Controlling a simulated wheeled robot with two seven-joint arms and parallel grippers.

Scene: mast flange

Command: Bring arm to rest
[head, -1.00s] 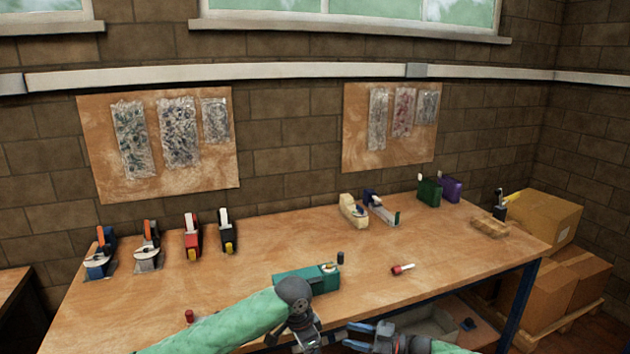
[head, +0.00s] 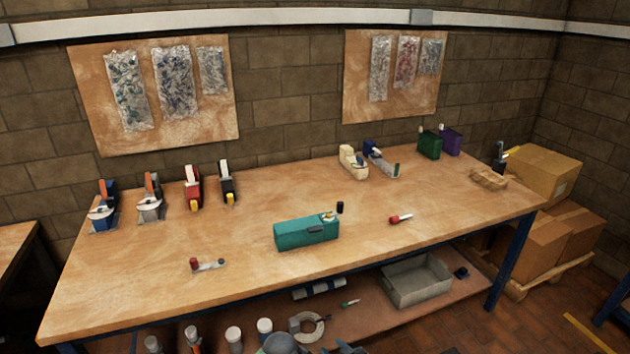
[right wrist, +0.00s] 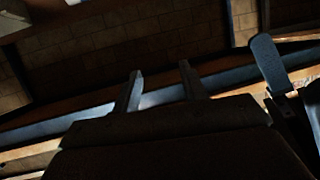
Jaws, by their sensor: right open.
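My right gripper is barely in the head view, with dark parts (head: 345,348) at the bottom edge below the bench. In the right wrist view its two fingers (right wrist: 161,92) stand apart with nothing between them. A rounded grey joint of my arm shows at the bottom edge of the head view. A blue-grey finger-like part (right wrist: 267,62) stands at the right of the right wrist view; it may be my left gripper, whose jaws I cannot make out.
The workbench (head: 420,240) carries a teal box (head: 306,231), a red-capped item (head: 400,218), tape dispensers and a small red-ended tool (head: 207,264). On its lower shelf are a grey tray (head: 416,282), jars and a ring (head: 309,327). Cartons (head: 545,175) stand at right.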

